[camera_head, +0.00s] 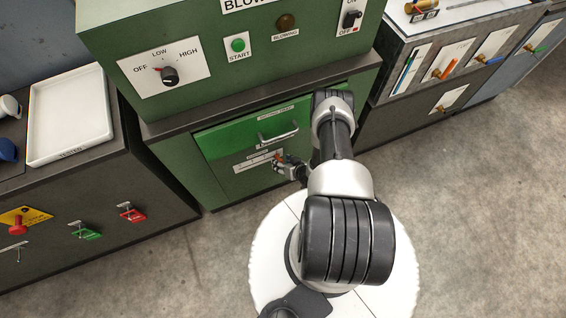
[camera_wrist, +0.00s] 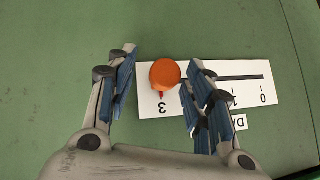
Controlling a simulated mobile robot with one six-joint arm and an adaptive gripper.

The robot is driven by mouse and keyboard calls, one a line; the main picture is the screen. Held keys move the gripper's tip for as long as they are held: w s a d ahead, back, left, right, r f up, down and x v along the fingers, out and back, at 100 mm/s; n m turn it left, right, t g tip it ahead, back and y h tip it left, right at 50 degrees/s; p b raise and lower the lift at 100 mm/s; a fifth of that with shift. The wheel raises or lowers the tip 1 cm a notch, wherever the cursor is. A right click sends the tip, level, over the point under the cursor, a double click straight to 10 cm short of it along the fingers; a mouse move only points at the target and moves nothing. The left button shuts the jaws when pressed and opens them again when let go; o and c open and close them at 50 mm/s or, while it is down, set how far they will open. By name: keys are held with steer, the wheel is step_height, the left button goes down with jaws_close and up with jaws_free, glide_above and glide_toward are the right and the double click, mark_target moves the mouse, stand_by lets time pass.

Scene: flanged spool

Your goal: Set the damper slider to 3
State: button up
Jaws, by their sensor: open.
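The damper slider is a round orange knob (camera_wrist: 165,74) with a small red pointer on a white scale plate (camera_wrist: 236,90) in the wrist view. The plate appears upside down there, with a dark slot running from the knob toward the 0. The pointer lines up with the 3 or very close to it. My gripper (camera_wrist: 163,75) is open, one finger on each side of the knob, with visible gaps to it. In the head view the plate (camera_head: 250,164) is on the green cabinet front, and my gripper (camera_head: 282,160) is at its right end.
A green drawer (camera_head: 225,137) with a metal handle (camera_head: 279,134) is just above the plate. The blower box (camera_head: 240,60) above carries a rotary knob (camera_head: 170,76) and a START button (camera_head: 238,45). A white tray (camera_head: 70,75) stands at left. The floor at right is clear.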

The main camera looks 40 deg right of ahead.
steer(key=shift+r, duration=0.1)
steer(key=v, duration=1.2)
